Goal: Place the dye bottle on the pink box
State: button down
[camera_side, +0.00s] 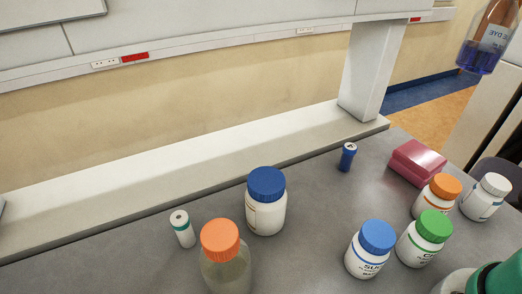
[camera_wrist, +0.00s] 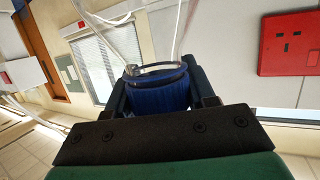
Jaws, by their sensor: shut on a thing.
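The dye bottle (camera_side: 483,52) is clear, with blue-purple liquid at its bottom and a label reading DYE. It hangs in the air at the top right of the side view, slightly tilted, its top cut off by the frame.
An orange-capped bottle (camera_side: 436,196) stands close in front of the pink box, with a white-capped (camera_side: 485,198), a green-capped (camera_side: 425,239) and a blue-capped bottle (camera_side: 370,249) nearby. A small blue vial (camera_side: 347,157) stands left of the box. A white pillar (camera_side: 372,65) rises behind.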

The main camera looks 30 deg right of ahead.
notch_tip(320, 180, down, 19)
dwell(0.7)
jog(key=shift+c, duration=1.5)
grip_release()
jog(key=v, duration=0.7)
jog(key=shift+s+r, duration=0.2)
jog(key=shift+a, duration=0.1)
